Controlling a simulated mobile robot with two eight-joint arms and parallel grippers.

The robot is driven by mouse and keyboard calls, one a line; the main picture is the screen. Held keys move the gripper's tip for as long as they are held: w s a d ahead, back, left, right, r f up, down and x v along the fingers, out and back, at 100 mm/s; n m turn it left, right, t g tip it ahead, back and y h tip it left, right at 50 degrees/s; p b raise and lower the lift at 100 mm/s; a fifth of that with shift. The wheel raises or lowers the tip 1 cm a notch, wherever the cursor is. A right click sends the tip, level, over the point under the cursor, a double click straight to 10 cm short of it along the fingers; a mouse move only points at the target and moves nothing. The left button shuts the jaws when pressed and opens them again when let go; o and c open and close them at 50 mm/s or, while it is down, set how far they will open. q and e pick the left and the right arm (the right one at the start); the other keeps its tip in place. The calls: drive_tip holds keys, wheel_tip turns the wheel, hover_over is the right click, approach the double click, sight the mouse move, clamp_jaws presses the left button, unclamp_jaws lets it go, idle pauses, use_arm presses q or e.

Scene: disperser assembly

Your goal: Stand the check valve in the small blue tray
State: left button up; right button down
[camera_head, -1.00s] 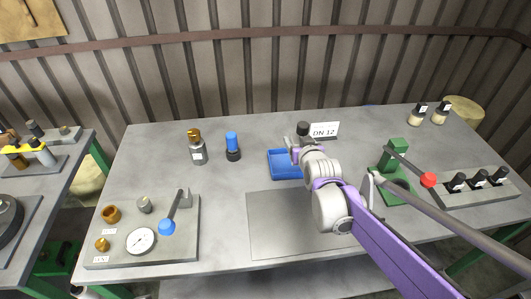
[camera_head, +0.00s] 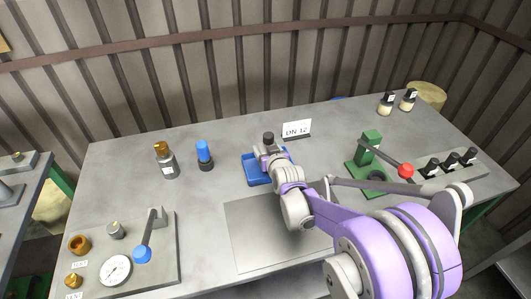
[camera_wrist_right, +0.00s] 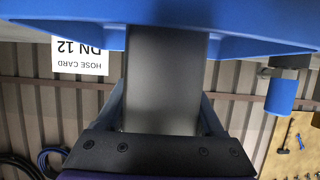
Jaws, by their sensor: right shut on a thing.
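The small blue tray (camera_head: 249,171) lies on the grey table, partly hidden behind my right arm. My right gripper (camera_head: 267,150) is over the tray and shut on the check valve (camera_head: 268,138), whose black top stands up above the fingers. In the right wrist view, the valve's dark grey body (camera_wrist_right: 165,80) sits between the fingers, against the blue tray (camera_wrist_right: 60,12). The valve looks upright. I cannot tell whether its lower end touches the tray floor. My left gripper is not in view.
A DN 12 card (camera_head: 297,128) stands just behind the tray. A blue-capped part (camera_head: 204,155) and a brass-topped part (camera_head: 165,160) stand to its left. A green press (camera_head: 369,150) with a red-knobbed lever stands right. A grey plate (camera_head: 270,232) lies in front.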

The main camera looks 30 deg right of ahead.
drive_tip(key=shift+f, duration=0.7)
drive_tip(key=shift+f, duration=0.15)
unclamp_jaws()
drive_tip(key=shift+r, duration=0.25)
drive_tip(key=v, duration=1.2)
drive_tip(key=shift+p, duration=0.45)
